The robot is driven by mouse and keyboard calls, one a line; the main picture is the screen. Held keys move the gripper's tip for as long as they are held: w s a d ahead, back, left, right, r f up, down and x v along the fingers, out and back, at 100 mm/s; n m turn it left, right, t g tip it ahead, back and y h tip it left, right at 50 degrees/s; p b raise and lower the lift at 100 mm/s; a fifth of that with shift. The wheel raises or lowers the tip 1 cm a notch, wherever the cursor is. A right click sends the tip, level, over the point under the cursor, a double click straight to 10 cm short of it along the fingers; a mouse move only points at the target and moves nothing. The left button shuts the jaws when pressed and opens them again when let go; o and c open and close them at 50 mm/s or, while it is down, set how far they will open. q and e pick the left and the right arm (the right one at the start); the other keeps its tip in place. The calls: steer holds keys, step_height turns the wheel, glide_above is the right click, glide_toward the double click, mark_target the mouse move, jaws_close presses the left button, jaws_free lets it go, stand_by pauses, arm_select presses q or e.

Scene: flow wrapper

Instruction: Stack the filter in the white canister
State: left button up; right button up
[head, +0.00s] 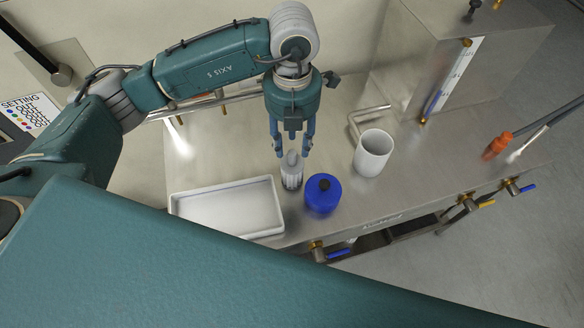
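The white canister (373,155) stands upright and open-topped on the steel bench, right of my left gripper. The filter (291,176), a small pale grey cylinder with a rounded top, stands upright between the tray and a blue lid-like part (322,196) with a dark knob. My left gripper (292,152) points down over the filter with its fingers spread on either side of the filter's top. No contact shows, and the exact height gap is hard to tell. My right gripper is not in view.
A white rectangular tray (178,213) lies at the bench's left front. A bent metal pipe (352,122) is close behind the canister. A steel box with a gauge (455,80) stands at back right. Valves line the front edge; an orange-ended hose (497,146) is at the right.

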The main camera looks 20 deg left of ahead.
mark_target(292, 153)
arm_select(q)
step_height(292, 153, down, 4)
steer(key=shift+f+p, duration=0.1)
steer(key=shift+p, duration=1.1)
steer(key=shift+f, duration=0.6)
jaws_close()
